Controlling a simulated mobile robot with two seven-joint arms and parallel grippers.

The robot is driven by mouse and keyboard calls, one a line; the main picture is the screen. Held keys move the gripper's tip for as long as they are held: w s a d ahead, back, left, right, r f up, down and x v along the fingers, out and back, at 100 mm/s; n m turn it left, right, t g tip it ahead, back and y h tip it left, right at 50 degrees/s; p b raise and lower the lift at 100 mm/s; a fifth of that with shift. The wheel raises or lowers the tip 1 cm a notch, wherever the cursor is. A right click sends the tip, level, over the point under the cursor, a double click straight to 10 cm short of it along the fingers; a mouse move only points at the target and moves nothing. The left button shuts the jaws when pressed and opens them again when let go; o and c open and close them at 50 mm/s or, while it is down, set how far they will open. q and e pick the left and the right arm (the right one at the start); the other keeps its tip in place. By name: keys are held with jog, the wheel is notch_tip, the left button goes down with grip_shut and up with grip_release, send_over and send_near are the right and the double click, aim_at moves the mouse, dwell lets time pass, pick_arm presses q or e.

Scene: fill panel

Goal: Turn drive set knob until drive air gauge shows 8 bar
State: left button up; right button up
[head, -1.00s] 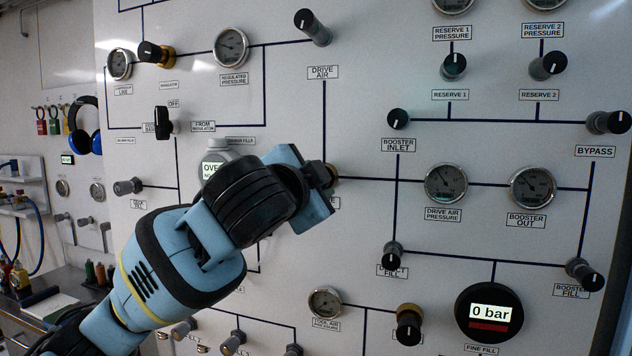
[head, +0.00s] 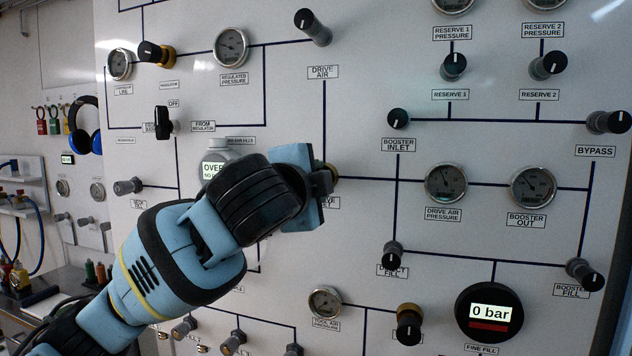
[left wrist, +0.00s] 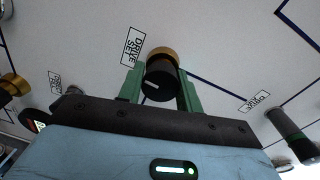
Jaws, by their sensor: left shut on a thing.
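The drive set knob (left wrist: 161,80) is black with a white mark and a brass collar, beside its DRIVE SET label (left wrist: 132,46) in the left wrist view. My left gripper (left wrist: 160,92) is shut on this knob, one green finger on each side. In the head view my left gripper (head: 318,186) hides most of the knob; only a bit of brass shows at its right edge. The drive air pressure gauge (head: 445,185) is round with a pale rim; its needle points up and slightly left, its numbers too small to read. My right gripper is not in view.
Other knobs stick out of the panel, such as the booster inlet knob (head: 398,119) and the direct fill knob (head: 392,254). A round black display (head: 489,313) reads 0 bar. The panel between the gripper and the drive air pressure gauge is clear.

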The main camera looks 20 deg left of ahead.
pick_arm(q)
jog(key=o, duration=1)
jog(key=s, duration=0.8)
jog(key=shift+a+r, duration=0.15)
jog(key=shift+r, duration=0.15)
jog(key=shift+w, duration=0.1)
dwell(1.6)
